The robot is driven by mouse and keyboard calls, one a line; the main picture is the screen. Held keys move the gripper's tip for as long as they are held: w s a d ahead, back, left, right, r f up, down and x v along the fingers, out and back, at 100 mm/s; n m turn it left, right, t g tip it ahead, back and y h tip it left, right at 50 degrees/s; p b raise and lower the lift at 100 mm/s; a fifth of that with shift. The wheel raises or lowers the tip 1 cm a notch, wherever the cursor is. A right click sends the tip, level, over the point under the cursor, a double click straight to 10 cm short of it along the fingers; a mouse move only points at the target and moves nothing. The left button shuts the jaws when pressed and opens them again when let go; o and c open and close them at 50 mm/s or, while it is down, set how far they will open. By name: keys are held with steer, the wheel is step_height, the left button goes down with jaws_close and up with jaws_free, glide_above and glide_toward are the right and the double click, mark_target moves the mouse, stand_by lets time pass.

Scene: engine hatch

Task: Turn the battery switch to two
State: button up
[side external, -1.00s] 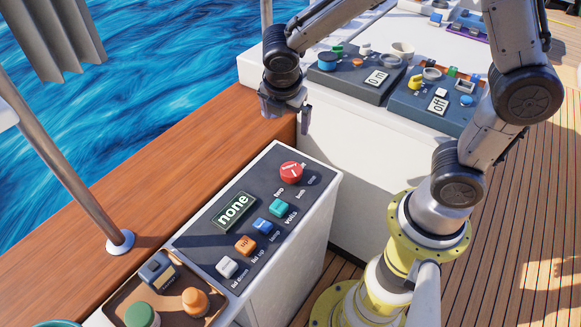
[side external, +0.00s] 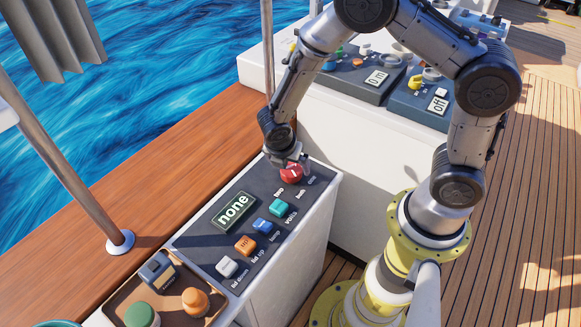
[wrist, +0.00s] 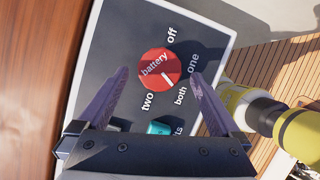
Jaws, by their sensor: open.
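The battery switch is a round red knob (wrist: 157,62) on a dark panel, labelled "battery", with a short white mark near its lower right in the wrist view. The words "off", "one", "both" and "two" (wrist: 147,101) stand around it. My gripper (wrist: 160,73) is open, with one finger on each side of the knob and a gap showing on both sides. In the side view, my gripper (side external: 291,163) is over the knob (side external: 291,175) and partly covers it. The panel display (side external: 233,212) reads "none".
Teal (side external: 279,208), blue (side external: 263,225), orange (side external: 245,245) and white (side external: 227,266) controls line the same panel. Two other panels, reading "on" (side external: 377,78) and "off" (side external: 438,104), stand behind.

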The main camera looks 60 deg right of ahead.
steer(key=shift+x, duration=1.2)
steer(key=c, duration=1.3)
